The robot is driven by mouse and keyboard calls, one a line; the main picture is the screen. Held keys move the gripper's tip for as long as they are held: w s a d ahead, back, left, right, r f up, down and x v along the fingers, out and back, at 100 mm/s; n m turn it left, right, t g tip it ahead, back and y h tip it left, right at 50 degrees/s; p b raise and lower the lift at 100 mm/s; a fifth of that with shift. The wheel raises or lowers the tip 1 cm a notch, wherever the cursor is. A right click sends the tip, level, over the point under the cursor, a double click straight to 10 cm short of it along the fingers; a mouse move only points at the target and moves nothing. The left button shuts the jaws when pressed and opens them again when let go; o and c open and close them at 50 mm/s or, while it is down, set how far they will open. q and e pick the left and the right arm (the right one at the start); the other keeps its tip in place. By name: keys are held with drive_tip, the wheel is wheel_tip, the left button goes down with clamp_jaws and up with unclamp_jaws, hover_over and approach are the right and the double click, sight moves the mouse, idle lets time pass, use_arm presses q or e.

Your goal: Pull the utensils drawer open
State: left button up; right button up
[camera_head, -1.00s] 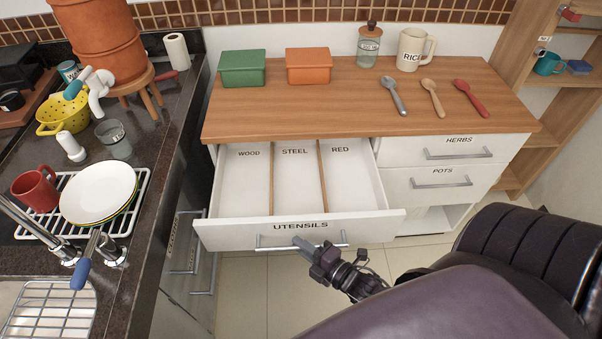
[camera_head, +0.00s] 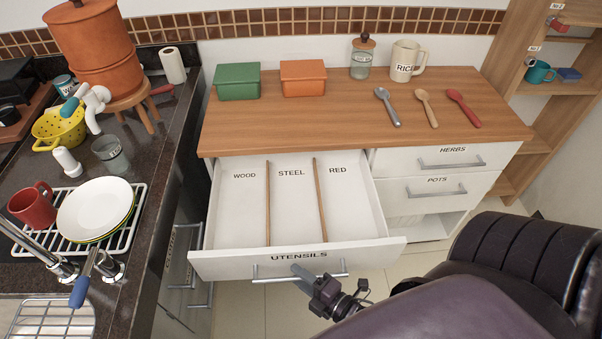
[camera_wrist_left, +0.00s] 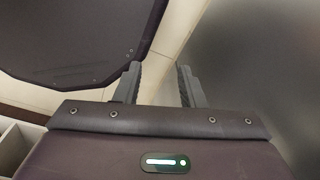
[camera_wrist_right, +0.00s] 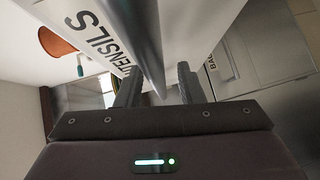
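The utensils drawer (camera_head: 299,257) is pulled far out of the wooden-topped cabinet. Its inside is empty, with three compartments marked WOOD, STEEL and RED. My right gripper (camera_head: 301,271) is at the drawer's bar handle (camera_head: 266,276). In the right wrist view the handle (camera_wrist_right: 152,62) passes between the two fingers (camera_wrist_right: 158,88), which stand apart with gaps beside it. My left gripper (camera_wrist_left: 158,84) is open and empty in the left wrist view. It is not seen in the head view.
A steel spoon (camera_head: 387,105), a wooden spoon (camera_head: 427,106) and a red spoon (camera_head: 463,107) lie on the countertop (camera_head: 300,130). The herbs drawer (camera_head: 445,158) and pots drawer (camera_head: 437,187) are shut. A dark sink counter (camera_head: 150,200) stands close on the left.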

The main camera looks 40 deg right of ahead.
drive_tip(key=b+v, duration=0.1)
drive_tip(key=v, duration=0.6)
drive_tip(key=shift+s, duration=0.35)
drive_tip(key=shift+d+r, duration=0.1)
idle(0.4)
